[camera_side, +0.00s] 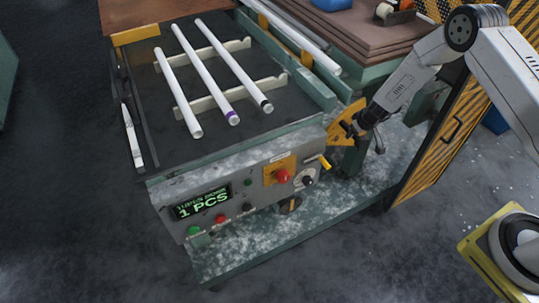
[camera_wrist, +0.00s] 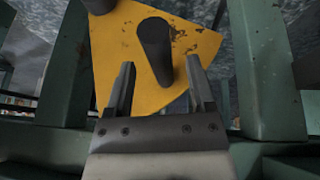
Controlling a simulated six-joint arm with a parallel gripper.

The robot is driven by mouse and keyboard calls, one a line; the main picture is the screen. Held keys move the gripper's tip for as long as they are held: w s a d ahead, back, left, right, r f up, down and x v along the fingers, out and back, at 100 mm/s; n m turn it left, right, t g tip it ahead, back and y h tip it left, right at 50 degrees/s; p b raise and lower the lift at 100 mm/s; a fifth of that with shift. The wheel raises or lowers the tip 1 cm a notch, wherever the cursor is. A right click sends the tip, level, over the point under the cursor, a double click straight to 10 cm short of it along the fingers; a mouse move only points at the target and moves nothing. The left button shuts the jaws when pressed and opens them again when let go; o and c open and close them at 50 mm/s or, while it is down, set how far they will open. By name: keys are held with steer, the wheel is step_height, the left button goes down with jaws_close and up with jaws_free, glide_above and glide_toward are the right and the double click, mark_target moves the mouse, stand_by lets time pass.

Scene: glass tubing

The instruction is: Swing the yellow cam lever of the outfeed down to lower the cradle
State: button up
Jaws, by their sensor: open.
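The yellow cam lever (camera_side: 341,133) is a plate at the right end of the outfeed table's front, beside my gripper (camera_side: 352,128). In the wrist view the yellow plate (camera_wrist: 120,65) shows scuffs and carries a dark peg-like handle (camera_wrist: 155,50). My gripper (camera_wrist: 164,88) is open, its two fingers pointing at the plate with the lower end of the handle between or just beyond their tips. I cannot tell whether they touch it. The cradle (camera_side: 205,98) has two pale notched rails, bearing three white tubes (camera_side: 202,75) with differing end bands.
The front panel has a lit display (camera_side: 202,203) reading "1 PCS", a red knob (camera_side: 283,176), and several buttons. Another tube (camera_side: 300,38) lies along the right-hand rail. A striped yellow-black cabinet door (camera_side: 440,140) stands right of my gripper. Green frame posts (camera_wrist: 265,70) flank the lever.

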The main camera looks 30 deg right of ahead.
steer(key=shift+w+f, duration=0.2)
steer(key=shift+f, duration=0.3)
jaws_close()
stand_by(1.4)
